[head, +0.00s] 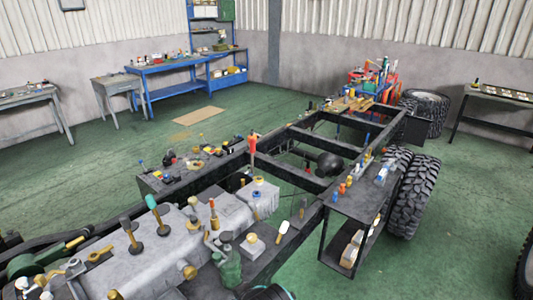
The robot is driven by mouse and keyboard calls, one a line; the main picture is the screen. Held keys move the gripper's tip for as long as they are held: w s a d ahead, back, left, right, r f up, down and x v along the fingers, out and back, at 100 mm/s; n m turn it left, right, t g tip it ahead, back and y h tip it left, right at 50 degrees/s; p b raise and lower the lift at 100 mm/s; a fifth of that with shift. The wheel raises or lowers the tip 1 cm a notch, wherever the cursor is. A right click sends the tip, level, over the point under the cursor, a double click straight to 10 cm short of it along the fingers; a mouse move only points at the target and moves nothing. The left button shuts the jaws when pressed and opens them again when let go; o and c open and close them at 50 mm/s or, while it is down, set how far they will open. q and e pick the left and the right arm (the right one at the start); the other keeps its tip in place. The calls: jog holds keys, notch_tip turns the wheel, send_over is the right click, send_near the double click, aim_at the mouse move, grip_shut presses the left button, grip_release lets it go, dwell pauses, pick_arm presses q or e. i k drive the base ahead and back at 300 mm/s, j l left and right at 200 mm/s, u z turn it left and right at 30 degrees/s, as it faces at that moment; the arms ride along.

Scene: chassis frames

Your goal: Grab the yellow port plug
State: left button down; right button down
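I cannot tell for certain which item is the yellow port plug. A small yellow cap (258,180) sits on top of a pale grey box (259,196) at the middle of the chassis. A dull yellow knob (252,238) stands on a small light block just in front of it. Small yellow bits also show among the clutter on the dark ledge at the left of the frame, too small to make out. Neither of my grippers is in the head view.
A black chassis frame (297,183) runs from the near left to the far right. A grey engine block (150,262) with upright tools fills the near left. A dark side shelf (357,205) and big tyres (409,209) stand at the right. Green floor is open at the left.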

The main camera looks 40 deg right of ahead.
aim_at(349, 181)
jog(key=z, duration=1.4)
jog(key=i+z, duration=0.3)
jog(key=i, duration=0.25)
jog(key=i+j+z, duration=0.1)
jog(key=i+z, duration=0.2)
jog(key=i, duration=0.25)
jog(key=u, duration=0.4)
jog(key=i+l+u, duration=0.15)
jog(key=u, duration=0.2)
jog(key=i+l+u, duration=0.15)
jog(key=u, duration=0.2)
jog(key=i+l+u, duration=0.1)
jog(key=l+u, duration=0.3)
jog(key=i+l+u, duration=0.1)
jog(key=l, duration=0.4)
jog(key=i+l, duration=0.15)
jog(key=l, duration=0.35)
jog(key=i+l+u, duration=0.15)
jog(key=l, duration=0.4)
